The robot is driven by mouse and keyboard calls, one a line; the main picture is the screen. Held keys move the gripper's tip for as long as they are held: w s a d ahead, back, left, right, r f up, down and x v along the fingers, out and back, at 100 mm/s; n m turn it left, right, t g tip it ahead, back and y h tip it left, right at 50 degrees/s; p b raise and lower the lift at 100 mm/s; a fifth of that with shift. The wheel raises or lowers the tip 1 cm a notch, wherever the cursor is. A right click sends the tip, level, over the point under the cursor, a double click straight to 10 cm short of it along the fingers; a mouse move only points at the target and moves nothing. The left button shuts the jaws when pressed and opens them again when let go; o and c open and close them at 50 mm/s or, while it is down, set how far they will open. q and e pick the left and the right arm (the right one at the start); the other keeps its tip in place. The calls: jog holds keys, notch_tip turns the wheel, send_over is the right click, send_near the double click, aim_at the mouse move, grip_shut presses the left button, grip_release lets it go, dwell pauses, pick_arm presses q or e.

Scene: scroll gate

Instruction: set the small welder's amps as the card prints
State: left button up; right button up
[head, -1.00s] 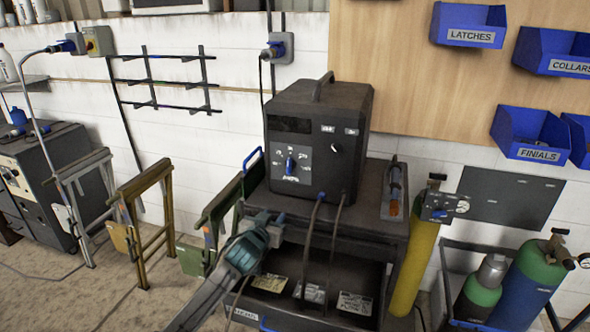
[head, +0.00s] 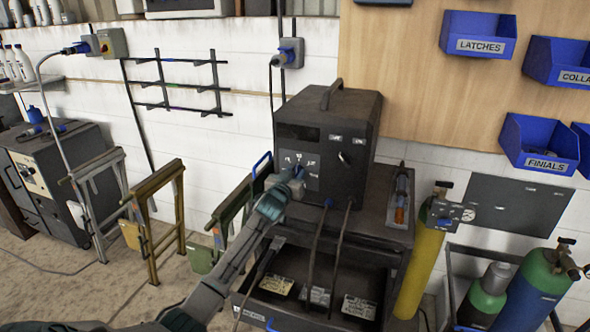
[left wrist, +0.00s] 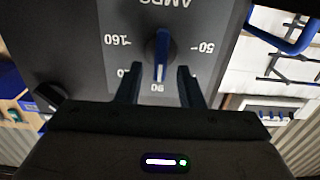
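The small welder (head: 345,115) is a dark box on a cart, with a grey dial panel. Its blue amps knob (left wrist: 162,50) shows upside down in the left wrist view, pointer line towards the printed 90; 160 and 50 are printed either side. My left gripper (head: 291,182) is at the dial in the head view and covers most of the knob there. In the left wrist view its fingers (left wrist: 159,76) are apart, either side of the knob's near end, with gaps. Cards (head: 277,284) lie on the cart's lower shelf; their print is unreadable. My right gripper is out of view.
Two cables hang from the welder's front. A blue cart handle (head: 261,168) stands left of the welder. A yellow cylinder (head: 418,262) stands right of the cart, with green-topped ones (head: 537,283) beyond. Metal trestles (head: 160,215) stand left.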

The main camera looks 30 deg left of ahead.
pick_arm(q)
jog(key=shift+w+a, duration=0.15)
jog(key=shift+w, duration=0.35)
grip_shut()
